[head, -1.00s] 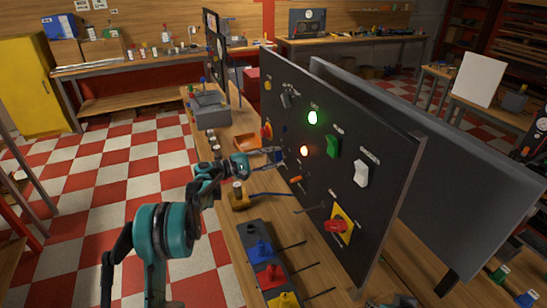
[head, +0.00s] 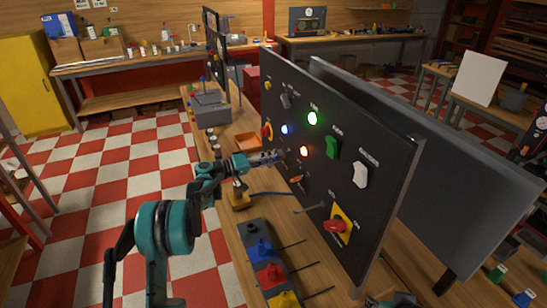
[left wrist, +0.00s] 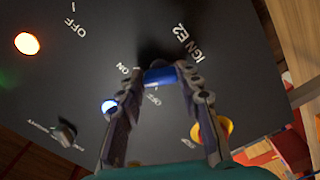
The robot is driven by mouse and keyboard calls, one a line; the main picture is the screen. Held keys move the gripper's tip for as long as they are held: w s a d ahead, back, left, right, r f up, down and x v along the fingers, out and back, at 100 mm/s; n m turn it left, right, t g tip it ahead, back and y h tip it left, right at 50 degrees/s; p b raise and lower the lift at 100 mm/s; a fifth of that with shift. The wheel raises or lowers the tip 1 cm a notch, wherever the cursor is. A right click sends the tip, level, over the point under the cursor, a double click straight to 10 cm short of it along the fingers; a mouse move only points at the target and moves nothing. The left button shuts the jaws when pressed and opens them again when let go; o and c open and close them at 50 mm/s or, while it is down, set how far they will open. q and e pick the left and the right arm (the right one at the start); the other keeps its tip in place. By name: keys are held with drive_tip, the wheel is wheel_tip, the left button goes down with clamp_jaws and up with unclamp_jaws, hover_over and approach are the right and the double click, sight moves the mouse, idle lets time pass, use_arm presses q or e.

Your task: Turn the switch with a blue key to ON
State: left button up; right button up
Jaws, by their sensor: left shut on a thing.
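My left gripper (head: 284,155) reaches the black panel (head: 385,200) from the left in the head view. In the left wrist view, the left gripper (left wrist: 160,85) is shut on a blue key (left wrist: 160,75), with a finger on each side. ON and OFF labels show near the key, and an IGN E2 label is up and right of it. The gripper hides the key and its switch in the head view. A lit blue lamp (head: 284,128) is on the panel above the gripper, and it also shows beside the left finger in the wrist view (left wrist: 108,106).
A box with coloured knobs (head: 262,249) lies on the bench below my left arm.

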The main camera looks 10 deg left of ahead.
use_arm(q)
drive_tip(key=shift+m, duration=1.1)
drive_tip(key=shift+f, duration=0.1)
drive_tip(key=o, duration=1.2)
drive_tip(key=shift+c, duration=0.2)
drive_tip(key=v, duration=1.2)
